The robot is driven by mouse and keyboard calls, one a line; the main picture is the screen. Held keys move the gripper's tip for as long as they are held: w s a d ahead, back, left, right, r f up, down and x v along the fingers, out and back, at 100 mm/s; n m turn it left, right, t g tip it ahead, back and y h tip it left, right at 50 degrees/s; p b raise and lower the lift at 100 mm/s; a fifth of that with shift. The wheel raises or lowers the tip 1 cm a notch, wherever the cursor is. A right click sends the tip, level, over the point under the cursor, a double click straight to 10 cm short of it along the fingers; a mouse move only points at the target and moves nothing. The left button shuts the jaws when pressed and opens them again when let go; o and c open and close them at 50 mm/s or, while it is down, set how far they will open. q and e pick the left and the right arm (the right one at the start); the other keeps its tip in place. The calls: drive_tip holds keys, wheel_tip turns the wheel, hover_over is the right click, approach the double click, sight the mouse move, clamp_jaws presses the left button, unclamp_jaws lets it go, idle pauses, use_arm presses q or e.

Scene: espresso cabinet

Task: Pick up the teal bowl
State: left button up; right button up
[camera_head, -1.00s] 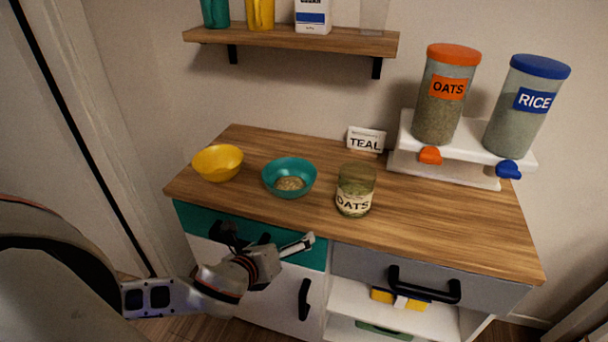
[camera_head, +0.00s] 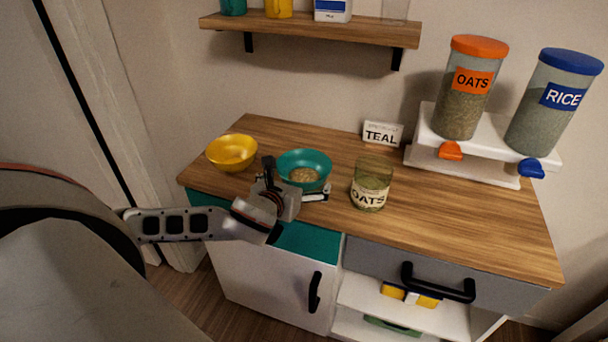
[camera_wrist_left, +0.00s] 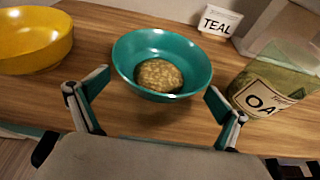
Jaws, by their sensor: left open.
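The teal bowl (camera_head: 316,160) stands upright on the wooden counter, with a mound of oats (camera_head: 303,175) inside. In the left wrist view the bowl (camera_wrist_left: 198,60) is straight ahead, its near rim close to the line between the fingertips. My left gripper (camera_head: 296,181) is open at the near side of the bowl. Its fingers also show in the left wrist view (camera_wrist_left: 157,87), spread left and right with nothing held. I cannot tell whether they touch the bowl. My right gripper is not in view.
A yellow bowl (camera_head: 232,153) stands left of the teal bowl. A glass jar labelled OATS (camera_head: 373,184) stands close on its right. A TEAL card (camera_head: 382,134) stands behind. Oats and rice dispensers (camera_head: 470,88) are at the back right, and a shelf (camera_head: 310,29) hangs above.

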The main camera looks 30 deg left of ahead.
sight(309, 168)
use_arm(q)
drive_tip(key=w, duration=0.3)
drive_tip(key=w+a, duration=0.1)
drive_tip(key=shift+w+f, duration=0.15)
drive_tip(key=shift+f, duration=0.1)
drive_tip(key=c, duration=1)
drive_tip(key=shift+r, duration=0.1)
